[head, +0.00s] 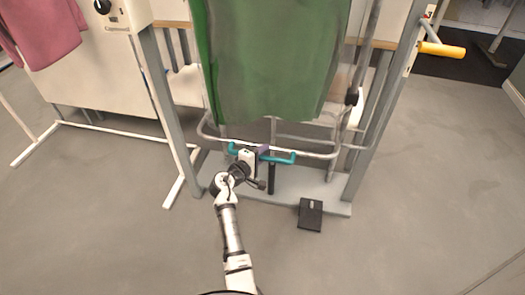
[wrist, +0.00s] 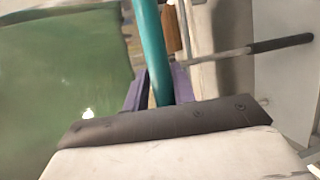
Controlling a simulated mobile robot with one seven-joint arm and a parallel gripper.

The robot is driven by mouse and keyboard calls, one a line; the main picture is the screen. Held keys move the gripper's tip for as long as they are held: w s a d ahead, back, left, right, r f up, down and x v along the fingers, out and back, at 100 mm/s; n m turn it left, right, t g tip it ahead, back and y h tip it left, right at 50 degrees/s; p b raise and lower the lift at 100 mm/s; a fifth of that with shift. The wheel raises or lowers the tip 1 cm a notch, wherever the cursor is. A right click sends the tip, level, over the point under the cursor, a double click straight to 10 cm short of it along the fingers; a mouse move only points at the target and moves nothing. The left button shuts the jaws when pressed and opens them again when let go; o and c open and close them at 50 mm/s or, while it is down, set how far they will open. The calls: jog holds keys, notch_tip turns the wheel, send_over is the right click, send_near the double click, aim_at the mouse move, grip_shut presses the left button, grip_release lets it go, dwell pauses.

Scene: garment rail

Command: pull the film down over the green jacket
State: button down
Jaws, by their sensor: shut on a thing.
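The green jacket (head: 270,60) hangs inside the upright frame, its top cut off by the picture edge. It also fills the left of the wrist view (wrist: 60,90). A metal hoop (head: 318,155) runs around just below the jacket's hem, with a teal handle (head: 284,158) on its near side. My gripper (head: 262,151) is shut on this teal handle, which passes between its purple fingers in the wrist view (wrist: 152,50). I cannot clearly make out the clear film against the jacket.
Grey posts (head: 375,130) stand on both sides of the jacket, on a grey base plate (head: 335,205). A black pedal (head: 310,214) lies on the floor at front right. A yellow handle (head: 442,49) sticks out at right. A pink garment (head: 45,30) hangs at left.

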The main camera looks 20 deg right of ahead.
jog(key=shift+s+a+f+b, duration=0.15)
jog(key=shift+f+b, duration=0.2)
jog(key=shift+f, duration=0.85)
jog(key=c, duration=1.3)
grip_release()
jog(key=shift+r, duration=0.25)
jog(key=shift+s+a, duration=0.1)
jog(key=shift+a, duration=0.15)
jog(key=v, duration=1.3)
jog(key=shift+s, duration=0.1)
